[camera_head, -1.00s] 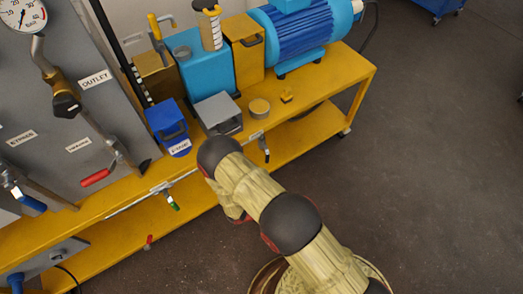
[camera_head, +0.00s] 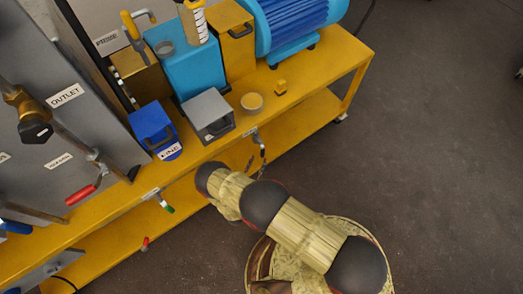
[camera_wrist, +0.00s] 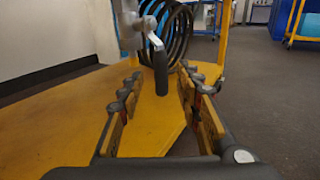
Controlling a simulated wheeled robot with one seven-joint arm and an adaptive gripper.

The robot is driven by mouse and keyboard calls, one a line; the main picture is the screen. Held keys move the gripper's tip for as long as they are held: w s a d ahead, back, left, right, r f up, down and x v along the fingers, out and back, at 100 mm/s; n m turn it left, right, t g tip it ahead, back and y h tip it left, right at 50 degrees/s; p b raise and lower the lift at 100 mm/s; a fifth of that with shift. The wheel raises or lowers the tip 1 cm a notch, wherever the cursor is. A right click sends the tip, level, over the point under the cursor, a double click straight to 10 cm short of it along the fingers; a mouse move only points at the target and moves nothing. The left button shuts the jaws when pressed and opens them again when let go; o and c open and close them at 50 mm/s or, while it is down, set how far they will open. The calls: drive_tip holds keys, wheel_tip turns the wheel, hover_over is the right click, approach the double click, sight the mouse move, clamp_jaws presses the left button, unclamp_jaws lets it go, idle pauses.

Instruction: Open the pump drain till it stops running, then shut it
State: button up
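A small drain valve with a metal lever and black grip (camera_wrist: 160,68) hangs straight ahead in the wrist view. In the head view a dark-handled valve (camera_head: 262,150) hangs from the bench's front edge below the pump, beside a small label too small to read. My gripper (camera_wrist: 160,84) is open, its two fingers on either side of the black grip in the picture. Whether the grip is actually between the fingertips or just beyond them, I cannot tell. No contact shows. In the head view my gripper is hidden by my arm. No running liquid can be made out.
The yellow bench (camera_head: 305,110) carries a blue motor (camera_head: 300,25), a grey box (camera_head: 208,112) and a blue box (camera_head: 153,128). A green-handled valve (camera_head: 165,204) hangs further left. A black coil (camera_wrist: 178,35) stands behind the lever.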

sight(262, 154)
drive_tip(key=b+x, duration=0.1)
drive_tip(key=x, duration=0.5)
drive_tip(key=shift+w+d+b, duration=0.2)
drive_tip(key=shift+w+b, duration=0.1)
drive_tip(key=shift+b, duration=0.1)
drive_tip(key=shift+c, duration=0.8)
drive_tip(key=c, duration=0.7)
clamp_jaws()
